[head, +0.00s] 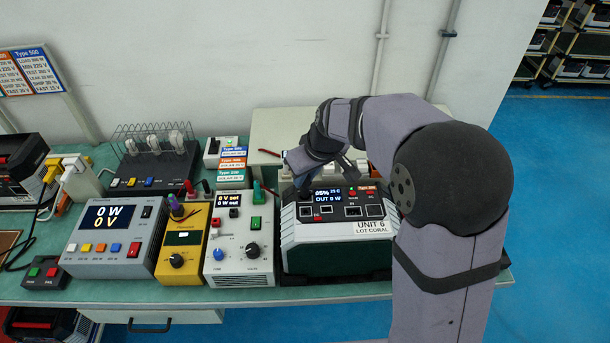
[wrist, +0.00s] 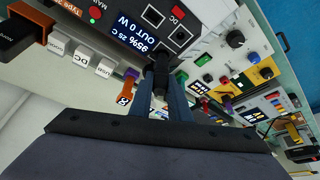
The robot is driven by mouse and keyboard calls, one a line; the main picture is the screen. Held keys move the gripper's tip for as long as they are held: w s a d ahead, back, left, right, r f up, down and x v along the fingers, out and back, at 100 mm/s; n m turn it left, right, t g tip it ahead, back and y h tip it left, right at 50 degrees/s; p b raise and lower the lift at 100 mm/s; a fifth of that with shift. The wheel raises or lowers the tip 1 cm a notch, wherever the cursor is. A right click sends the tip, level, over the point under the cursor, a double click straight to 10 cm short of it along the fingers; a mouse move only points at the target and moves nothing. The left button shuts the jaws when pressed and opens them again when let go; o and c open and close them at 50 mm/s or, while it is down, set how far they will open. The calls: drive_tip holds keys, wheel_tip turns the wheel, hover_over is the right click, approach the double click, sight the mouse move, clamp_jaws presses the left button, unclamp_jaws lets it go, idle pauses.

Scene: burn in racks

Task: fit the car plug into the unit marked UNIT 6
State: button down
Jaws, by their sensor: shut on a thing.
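UNIT 6 (head: 335,262) is a dark green and grey power unit at the bench's front right, labelled "UNIT 6 LOT CORAL". Its top panel has a lit display reading 95% and OUT 0 W, which also shows in the wrist view (wrist: 133,33), and several square sockets. My gripper (wrist: 168,88) is shut on the black car plug (wrist: 160,76), over the panel edge beside the display. The plug points at the panel; I cannot tell whether its tip is inside a socket. In the head view my wrist hides most of the plug.
Left of the unit stand a white instrument (head: 240,240), a yellow meter (head: 181,245) and a grey box with a 0 W 0 V display (head: 108,222). A black strip with white plugs (head: 155,168) is behind. In the wrist view, white labelled blocks (wrist: 82,61) lie beside the unit.

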drive_tip(key=shift+f+b, duration=0.4)
drive_tip(key=shift+b, duration=0.05)
idle(2.8)
drive_tip(key=shift+r+p, duration=0.3)
drive_tip(key=shift+r, duration=0.1)
idle(0.4)
